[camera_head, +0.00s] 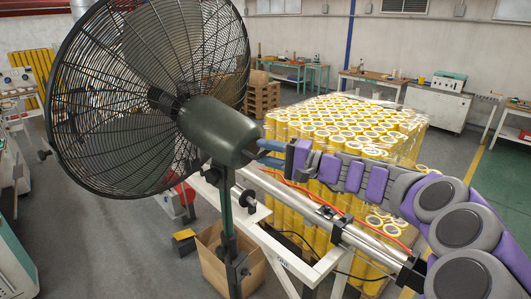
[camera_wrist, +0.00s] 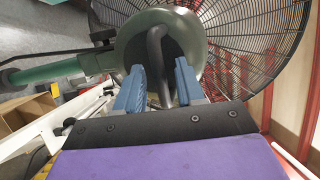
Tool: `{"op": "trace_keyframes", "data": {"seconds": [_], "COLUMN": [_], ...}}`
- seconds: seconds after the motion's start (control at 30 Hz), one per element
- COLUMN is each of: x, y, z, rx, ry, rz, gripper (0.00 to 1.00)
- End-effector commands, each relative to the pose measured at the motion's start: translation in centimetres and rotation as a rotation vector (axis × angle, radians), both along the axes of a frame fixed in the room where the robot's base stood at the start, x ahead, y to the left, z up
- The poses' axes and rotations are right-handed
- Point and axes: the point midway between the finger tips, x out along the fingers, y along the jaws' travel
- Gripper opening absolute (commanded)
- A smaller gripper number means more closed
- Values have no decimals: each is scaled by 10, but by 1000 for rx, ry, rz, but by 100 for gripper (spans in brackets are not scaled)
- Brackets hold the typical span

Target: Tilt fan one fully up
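The fan has a large round black wire cage (camera_head: 150,90) and a dark green motor housing (camera_head: 220,130) on a green post (camera_head: 228,205). In the head view the cage is on the left and leans on its tilted axis. In the wrist view the housing (camera_wrist: 135,45) fills the upper middle, with a bent grey handle (camera_wrist: 157,45) at its back. My gripper (camera_wrist: 159,80) has blue fingers on both sides of the handle, with a gap between them; it looks open. In the head view my gripper (camera_head: 270,150) is at the housing's rear, its tips partly hidden.
Stacked yellow tape rolls (camera_head: 345,125) stand behind my arm. A cardboard box (camera_head: 222,255) sits by the post's foot, and a white frame with a metal rail (camera_head: 305,205) crosses below my gripper. Workbenches (camera_head: 370,85) line the far wall.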

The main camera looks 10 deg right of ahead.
Motion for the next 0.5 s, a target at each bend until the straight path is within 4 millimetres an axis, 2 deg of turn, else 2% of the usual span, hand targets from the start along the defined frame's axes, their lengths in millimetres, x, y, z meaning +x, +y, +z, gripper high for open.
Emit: {"op": "trace_keyframes", "data": {"seconds": [0.5], "x": [-65], "y": [-86], "z": [-5], "rx": [1], "ry": [0], "rz": [-5], "gripper": [38]}}
